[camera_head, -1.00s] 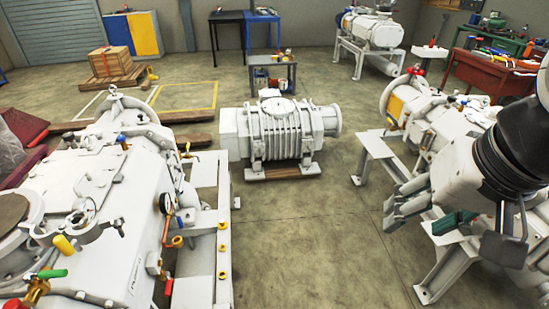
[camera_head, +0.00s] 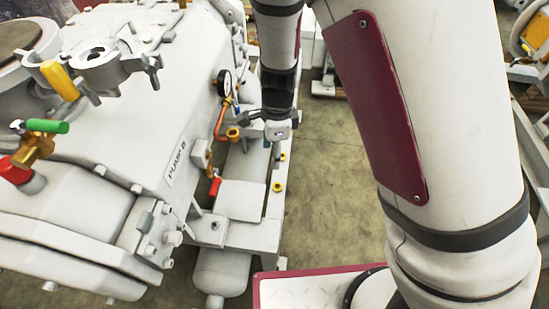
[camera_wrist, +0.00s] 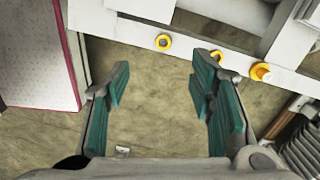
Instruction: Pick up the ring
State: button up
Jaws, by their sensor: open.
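Several yellow ring-shaped pieces sit along the white frame beside the pump; which one is the task's ring I cannot tell. In the head view one yellow ring (camera_head: 278,187) is on the frame's side rail, and another (camera_head: 282,157) is farther along it. A second yellow ring (camera_wrist: 217,56) is close by the right finger, partly hidden. My gripper (camera_wrist: 161,78) is open with teal pads and nothing between them. In the head view my gripper (camera_head: 272,143) hangs low beside the rail.
The white pump (camera_head: 120,130) fills the left, with a gauge (camera_head: 224,83), a copper pipe and red, green and yellow handles. The wrist view shows another yellow fitting (camera_wrist: 260,72) on the rail. Bare floor (camera_head: 325,190) lies right of the frame.

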jog(key=m+b, duration=0.1)
jog(key=b, duration=0.4)
send_over(277, 186)
jog(key=shift+h, duration=0.3)
jog(key=f, duration=1.2)
jog(key=shift+a+f, duration=0.35)
jog(key=shift+a, duration=0.05)
jog(key=shift+d+f+b, duration=0.25)
jog(key=shift+f+b, duration=0.55)
jog(key=shift+f, duration=0.5)
jog(key=shift+d+f+b, duration=0.2)
jog(key=shift+f+b, duration=0.6)
jog(key=shift+f, duration=0.5)
jog(key=shift+c, duration=0.6)
jog(key=c, duration=0.8)
